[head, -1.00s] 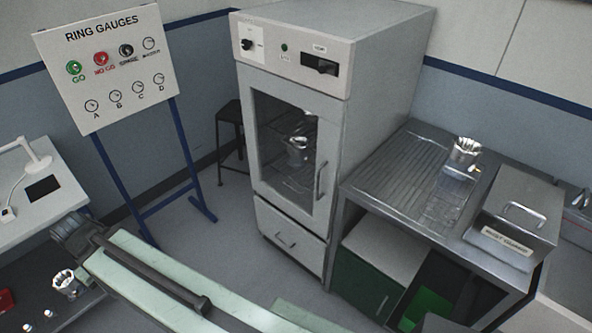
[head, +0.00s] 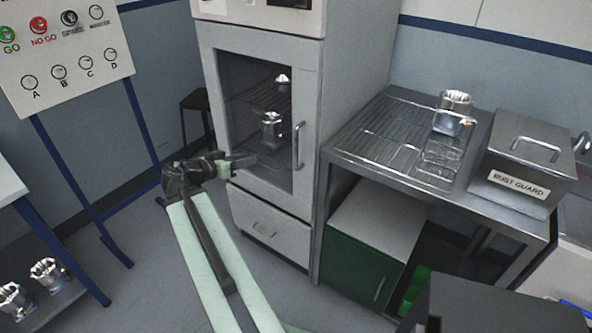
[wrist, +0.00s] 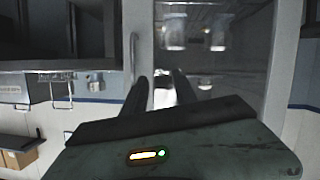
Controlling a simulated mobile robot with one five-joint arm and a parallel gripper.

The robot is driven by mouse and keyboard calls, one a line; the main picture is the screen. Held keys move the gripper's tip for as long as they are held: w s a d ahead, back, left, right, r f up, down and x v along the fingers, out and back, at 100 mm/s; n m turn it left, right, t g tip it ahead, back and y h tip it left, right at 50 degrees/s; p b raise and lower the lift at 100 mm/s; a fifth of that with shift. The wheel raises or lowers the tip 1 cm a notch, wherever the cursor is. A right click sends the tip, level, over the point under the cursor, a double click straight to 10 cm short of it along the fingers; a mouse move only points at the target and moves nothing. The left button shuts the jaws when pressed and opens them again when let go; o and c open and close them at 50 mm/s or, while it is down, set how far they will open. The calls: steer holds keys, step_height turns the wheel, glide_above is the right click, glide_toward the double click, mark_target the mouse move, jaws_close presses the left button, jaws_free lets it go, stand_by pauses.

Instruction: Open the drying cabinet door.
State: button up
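The drying cabinet door (head: 215,110) is pale grey with a dark glass window and appears shut. Its vertical bar handle (head: 298,145) is on the right side; the handle also shows in the wrist view (wrist: 133,58), left of the fingers. My gripper (head: 240,160) is in front of the lower left of the door, left of and apart from the handle. Metal housings (head: 271,128) stand on wire shelves behind the glass.
A steel bench (head: 340,150) with a ribbed drainer, a housing (head: 453,112) and a lidded RUST GUARD box (head: 525,165) stands right of the cabinet. A drawer (head: 268,225) is below the door. A gauge board (head: 65,60) and dark stool (head: 195,105) are at left.

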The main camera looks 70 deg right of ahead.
steer(key=s+d+r+m+g+h+b, duration=0.1)
steer(key=s+d+m+g+h+b, duration=0.1)
steer(key=s+d, duration=1)
steer(key=shift+s+d+r+m+g+h+b, duration=0.4)
steer(key=shift+d+m+g+b, duration=0.1)
steer(key=shift+d+m, duration=0.5)
jaws_close()
steer(key=shift+a, duration=0.1)
